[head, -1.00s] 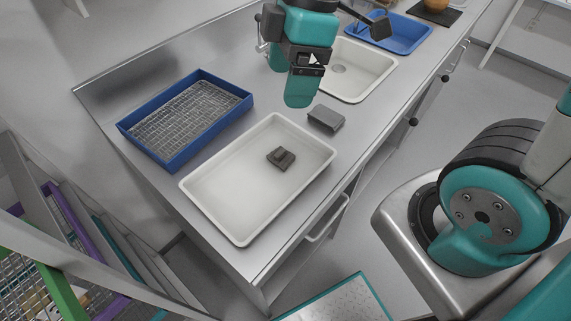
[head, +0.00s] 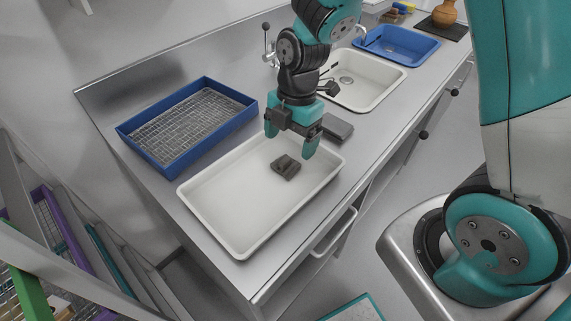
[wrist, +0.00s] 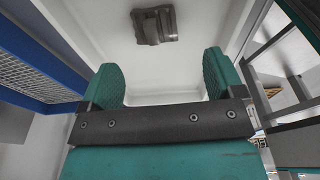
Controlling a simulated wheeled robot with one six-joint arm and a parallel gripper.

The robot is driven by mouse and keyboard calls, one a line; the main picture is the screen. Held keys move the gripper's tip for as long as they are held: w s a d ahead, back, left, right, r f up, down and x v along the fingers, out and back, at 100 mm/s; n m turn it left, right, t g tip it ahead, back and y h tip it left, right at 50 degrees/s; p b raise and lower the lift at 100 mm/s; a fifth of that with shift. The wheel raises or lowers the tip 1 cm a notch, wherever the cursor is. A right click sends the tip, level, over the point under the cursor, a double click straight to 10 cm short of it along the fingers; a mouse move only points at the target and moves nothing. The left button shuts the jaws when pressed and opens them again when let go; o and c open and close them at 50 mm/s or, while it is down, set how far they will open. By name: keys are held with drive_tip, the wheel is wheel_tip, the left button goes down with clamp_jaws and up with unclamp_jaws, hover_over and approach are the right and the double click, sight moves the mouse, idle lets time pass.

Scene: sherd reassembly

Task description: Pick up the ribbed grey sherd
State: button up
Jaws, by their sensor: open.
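The ribbed grey sherd (head: 286,166) lies on the floor of the white tray (head: 222,246), towards its far right part. It is dark grey-brown with a raised band, and it also shows in the wrist view (wrist: 154,25), beyond my fingertips. My gripper (head: 291,144) is above the far end of the tray, fingers pointing down. In the wrist view its two teal fingers (wrist: 165,75) stand wide apart with nothing between them. The sherd is apart from both fingers.
A blue tray with a wire rack (head: 165,168) stands left of the white tray. A flat grey block (head: 337,127) lies behind my gripper on the steel counter. A sink basin (head: 378,97) and a blue tub (head: 425,50) are further back.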

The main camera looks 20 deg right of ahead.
sight(286, 161)
drive_tip(key=shift+w+a+f+p, duration=0.1)
drive_tip(key=shift+a+f+p, duration=0.1)
drive_tip(key=shift+f, duration=1.4)
drive_tip(key=shift+a+f+p, duration=0.2)
drive_tip(key=shift+f, duration=1.35)
drive_tip(key=shift+c, duration=0.2)
drive_tip(key=c, duration=0.9)
